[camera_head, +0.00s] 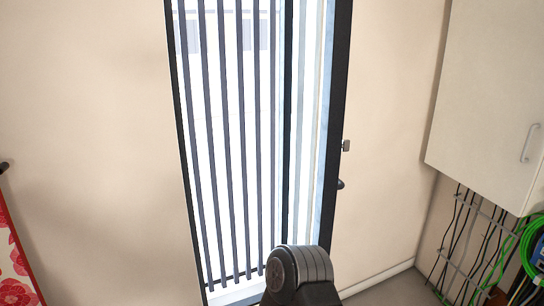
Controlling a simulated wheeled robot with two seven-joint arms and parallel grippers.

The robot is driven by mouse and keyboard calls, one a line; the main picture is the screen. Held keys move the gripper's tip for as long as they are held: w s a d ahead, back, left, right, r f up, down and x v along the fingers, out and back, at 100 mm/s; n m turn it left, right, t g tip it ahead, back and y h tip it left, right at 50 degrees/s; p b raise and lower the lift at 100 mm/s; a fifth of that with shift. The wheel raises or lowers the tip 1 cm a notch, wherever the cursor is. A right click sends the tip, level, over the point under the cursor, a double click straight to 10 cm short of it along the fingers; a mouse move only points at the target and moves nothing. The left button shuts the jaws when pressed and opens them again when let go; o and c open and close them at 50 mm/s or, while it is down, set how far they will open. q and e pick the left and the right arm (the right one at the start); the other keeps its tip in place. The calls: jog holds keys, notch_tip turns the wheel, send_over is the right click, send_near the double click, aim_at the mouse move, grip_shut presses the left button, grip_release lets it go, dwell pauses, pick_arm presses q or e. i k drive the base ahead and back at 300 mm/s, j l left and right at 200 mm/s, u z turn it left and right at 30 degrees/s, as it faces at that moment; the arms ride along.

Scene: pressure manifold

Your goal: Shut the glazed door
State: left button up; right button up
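The glazed door (337,120) has a dark frame around pale glass. Its leaf shows at a steep angle at the right side of a tall, bright opening, so it looks open, though how far I cannot tell. A small dark handle (341,184) and a small grey fitting (346,146) stick out from its right edge. Part of my own arm, a rounded dark joint, covers the door's lower end at the bottom of the view. Neither of my grippers shows.
Vertical dark bars (225,130) stand across the opening. A white wall cabinet (490,90) hangs at the right, above dark cables and a green coiled hose (530,245). A red patterned panel (14,255) stands at the lower left.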

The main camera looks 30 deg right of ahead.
aim_at(339, 16)
jog(key=k+l, duration=0.1)
jog(key=l, duration=1.75)
jog(key=k+l, duration=0.15)
jog(key=l, duration=1.75)
jog(key=k+z, duration=0.05)
